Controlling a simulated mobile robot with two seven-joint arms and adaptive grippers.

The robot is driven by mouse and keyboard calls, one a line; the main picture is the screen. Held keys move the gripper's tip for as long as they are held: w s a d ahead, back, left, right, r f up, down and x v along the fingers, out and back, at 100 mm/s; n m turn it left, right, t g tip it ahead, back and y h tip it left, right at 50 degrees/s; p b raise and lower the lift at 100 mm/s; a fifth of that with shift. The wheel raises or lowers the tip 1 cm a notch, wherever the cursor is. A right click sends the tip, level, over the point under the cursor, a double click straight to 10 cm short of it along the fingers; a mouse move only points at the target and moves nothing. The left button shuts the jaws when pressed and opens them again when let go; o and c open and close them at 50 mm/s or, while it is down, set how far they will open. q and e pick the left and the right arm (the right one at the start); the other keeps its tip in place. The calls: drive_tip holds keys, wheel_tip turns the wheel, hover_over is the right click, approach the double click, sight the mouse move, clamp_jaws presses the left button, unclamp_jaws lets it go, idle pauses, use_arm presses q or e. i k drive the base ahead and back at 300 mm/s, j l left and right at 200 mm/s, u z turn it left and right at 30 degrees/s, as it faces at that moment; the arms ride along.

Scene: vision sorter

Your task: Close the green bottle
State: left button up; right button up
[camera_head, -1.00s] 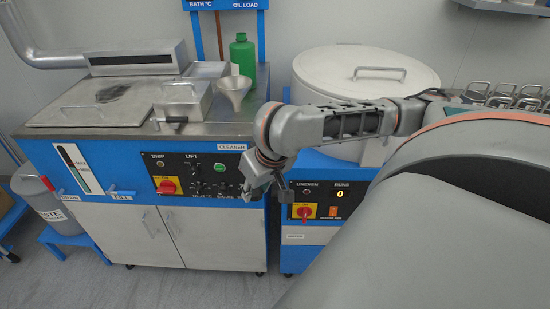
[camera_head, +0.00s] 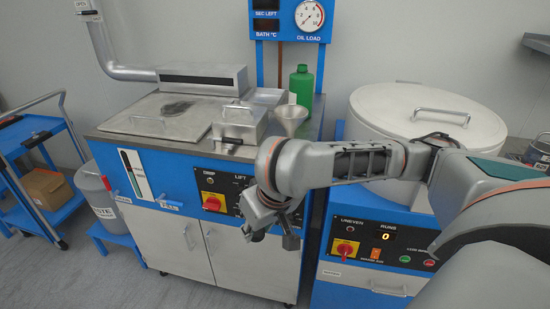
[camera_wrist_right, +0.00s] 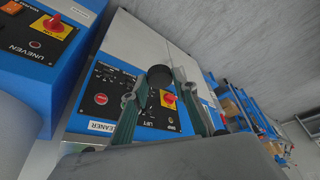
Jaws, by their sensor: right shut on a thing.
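The green bottle (camera_head: 302,86) stands upright at the back right of the cleaner's steel top, behind a funnel. Its narrow green neck points up, and no dark cap shows on it. My right gripper (camera_head: 270,232) hangs low in front of the cleaner's control panel, below and in front of the bottle, well apart from it. In the right wrist view, its fingers are shut on a small round black thing (camera_wrist_right: 159,76) that looks like a cap. My left gripper is not in view.
A metal funnel (camera_head: 291,118) and a lidded steel box (camera_head: 239,128) stand near the bottle. A white round drum (camera_head: 425,130) on a blue cabinet is to the right. A blue cart (camera_head: 42,135) and a grey waste bin (camera_head: 98,190) are at left. Grey floor is clear in front.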

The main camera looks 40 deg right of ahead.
sight(301, 82)
drive_tip(key=z, duration=1.25)
drive_tip(key=i+j, duration=0.1)
drive_tip(key=i, duration=0.6)
